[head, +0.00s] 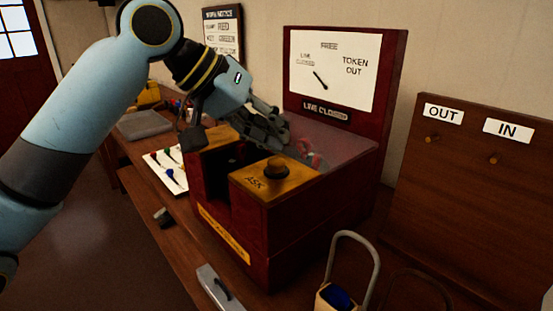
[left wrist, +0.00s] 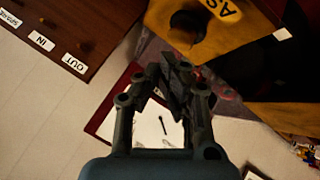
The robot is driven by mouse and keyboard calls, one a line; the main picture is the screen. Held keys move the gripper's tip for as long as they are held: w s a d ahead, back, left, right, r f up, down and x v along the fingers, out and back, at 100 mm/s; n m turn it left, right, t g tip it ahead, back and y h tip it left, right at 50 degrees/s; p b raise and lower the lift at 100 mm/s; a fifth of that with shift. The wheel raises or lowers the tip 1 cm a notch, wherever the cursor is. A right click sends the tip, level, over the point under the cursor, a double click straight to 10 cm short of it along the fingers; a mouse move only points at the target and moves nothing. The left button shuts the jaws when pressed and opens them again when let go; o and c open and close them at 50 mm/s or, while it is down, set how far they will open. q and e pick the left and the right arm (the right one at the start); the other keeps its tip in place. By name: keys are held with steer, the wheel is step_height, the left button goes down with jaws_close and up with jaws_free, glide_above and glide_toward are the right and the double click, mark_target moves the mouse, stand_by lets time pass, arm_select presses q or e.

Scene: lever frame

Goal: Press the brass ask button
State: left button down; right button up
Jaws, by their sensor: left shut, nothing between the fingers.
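The brass ask button (head: 276,168) is a dark round knob on the yellow plate marked ASK (head: 262,185), on top of the dark red instrument (head: 238,222). In the left wrist view the button (left wrist: 187,28) shows near the top edge, with the ASK plate (left wrist: 214,38) around it. My left gripper (head: 280,136) is shut and empty. It hangs over the instrument top, behind the button in the head view, and looks apart from it. My right gripper is in neither view.
A red upright board with a dial (head: 340,60) rises behind the instrument. A brown board with OUT and IN labels (head: 470,205) stands at right. A hooped token carrier (head: 345,270) stands in front of it.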

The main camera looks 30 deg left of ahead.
arm_select(q)
steer(key=shift+f, duration=0.1)
steer(key=shift+f, duration=0.25)
steer(key=shift+f, duration=0.15)
stand_by(0.5)
steer(key=shift+f, duration=0.45)
steer(key=shift+r+p, duration=0.1)
steer(key=shift+p, duration=0.2)
steer(key=shift+r+p, duration=0.9)
steer(key=shift+p, duration=0.3)
